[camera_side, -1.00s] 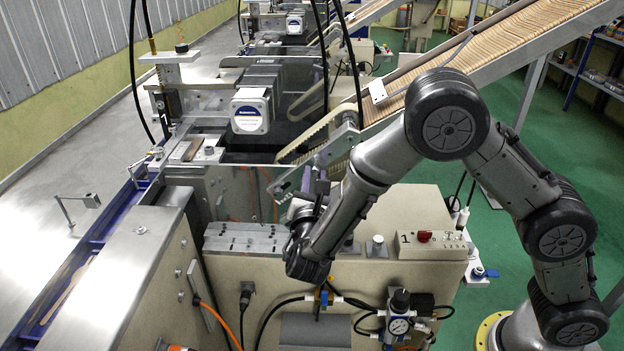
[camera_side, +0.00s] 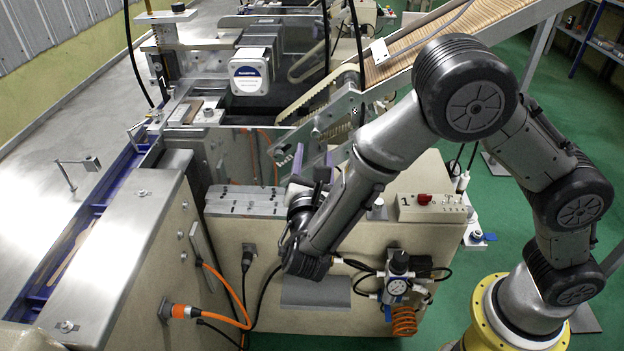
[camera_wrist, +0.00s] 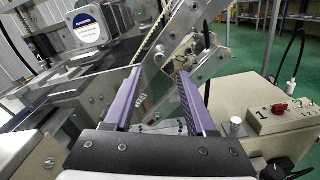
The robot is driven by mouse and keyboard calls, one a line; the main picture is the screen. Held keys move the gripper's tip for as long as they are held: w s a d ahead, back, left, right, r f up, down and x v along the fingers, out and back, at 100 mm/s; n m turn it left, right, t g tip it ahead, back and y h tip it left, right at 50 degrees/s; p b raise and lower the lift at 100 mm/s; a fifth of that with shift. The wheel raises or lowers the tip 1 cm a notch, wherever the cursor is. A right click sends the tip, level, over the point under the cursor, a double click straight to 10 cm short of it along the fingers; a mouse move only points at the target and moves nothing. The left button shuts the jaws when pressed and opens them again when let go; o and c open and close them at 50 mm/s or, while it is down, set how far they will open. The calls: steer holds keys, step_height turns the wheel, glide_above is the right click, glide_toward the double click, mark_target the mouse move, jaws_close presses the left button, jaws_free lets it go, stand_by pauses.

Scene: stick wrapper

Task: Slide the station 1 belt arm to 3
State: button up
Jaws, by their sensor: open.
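The station 1 control box (camera_side: 432,208) is cream, with a large 1, a red knob (camera_side: 424,199) and a row of small marks at its right. In the wrist view the box (camera_wrist: 287,117) and red knob (camera_wrist: 280,108) sit at the right. The metal belt arm (camera_side: 322,117), carrying a toothed belt, slopes down from the upper right; it also shows in the wrist view (camera_wrist: 190,62). My gripper (camera_side: 314,166) is open and empty, in front of the belt arm's lower end and left of the box. Its purple fingers (camera_wrist: 159,78) stand apart in the wrist view.
A steel cover (camera_side: 125,235) fills the left foreground. A metal block (camera_side: 243,201) lies left of my gripper. A metal knob (camera_wrist: 236,127) stands between my fingers and the box. A slatted conveyor (camera_side: 455,47) slopes above. Hoses and a gauge (camera_side: 397,287) are on the front.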

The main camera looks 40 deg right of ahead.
steer(key=v, duration=0.7)
steer(key=shift+s+a, duration=0.2)
